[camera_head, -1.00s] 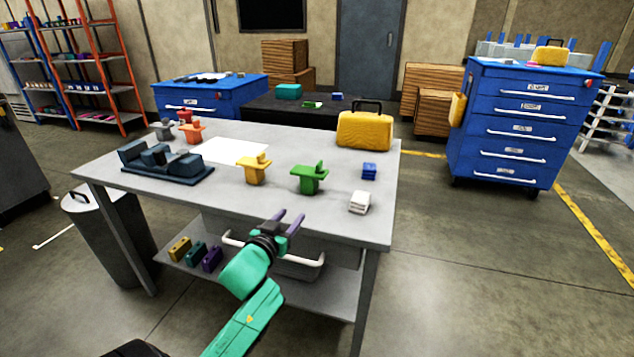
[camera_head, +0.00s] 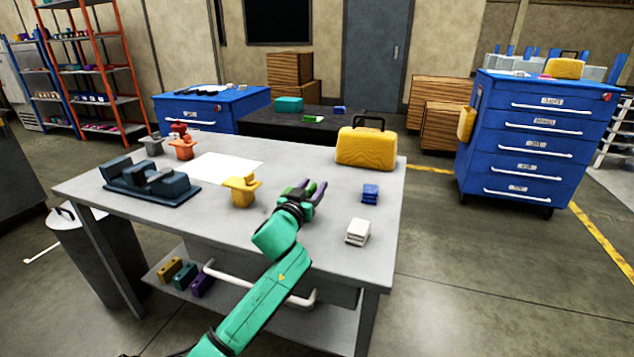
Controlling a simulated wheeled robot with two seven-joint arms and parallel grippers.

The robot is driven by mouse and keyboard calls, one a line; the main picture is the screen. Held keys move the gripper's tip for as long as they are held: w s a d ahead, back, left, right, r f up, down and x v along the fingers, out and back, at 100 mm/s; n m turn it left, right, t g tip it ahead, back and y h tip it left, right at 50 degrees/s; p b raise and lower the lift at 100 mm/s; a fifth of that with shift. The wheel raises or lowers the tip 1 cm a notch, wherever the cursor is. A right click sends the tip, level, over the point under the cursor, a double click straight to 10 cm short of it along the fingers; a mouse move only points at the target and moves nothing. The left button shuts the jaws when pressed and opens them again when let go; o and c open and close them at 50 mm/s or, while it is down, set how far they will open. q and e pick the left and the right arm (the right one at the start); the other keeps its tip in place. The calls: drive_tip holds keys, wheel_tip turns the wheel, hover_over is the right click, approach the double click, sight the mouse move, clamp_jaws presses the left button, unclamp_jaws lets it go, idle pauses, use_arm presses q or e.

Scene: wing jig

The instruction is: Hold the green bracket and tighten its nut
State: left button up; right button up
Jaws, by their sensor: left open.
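The green bracket (camera_head: 313,200) stands on the grey workbench (camera_head: 225,232), right of the yellow bracket (camera_head: 240,191). It is mostly hidden behind my left gripper (camera_head: 312,187). My left gripper has purple fingers, which are apart and reach up at the bracket. I cannot tell whether they touch it or stand around it. The bracket's nut cannot be made out. My right gripper is not in view.
A dark blue fixture (camera_head: 150,184), an orange bracket (camera_head: 183,150) and a white sheet (camera_head: 225,168) lie on the left. A yellow case (camera_head: 366,149), blue blocks (camera_head: 370,193) and a white stack (camera_head: 357,232) stand on the right. The bench's front left is clear.

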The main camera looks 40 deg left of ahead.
use_arm(q)
drive_tip(key=x, duration=0.3)
drive_tip(key=shift+w, duration=0.2)
clamp_jaws()
idle(1.2)
unclamp_jaws()
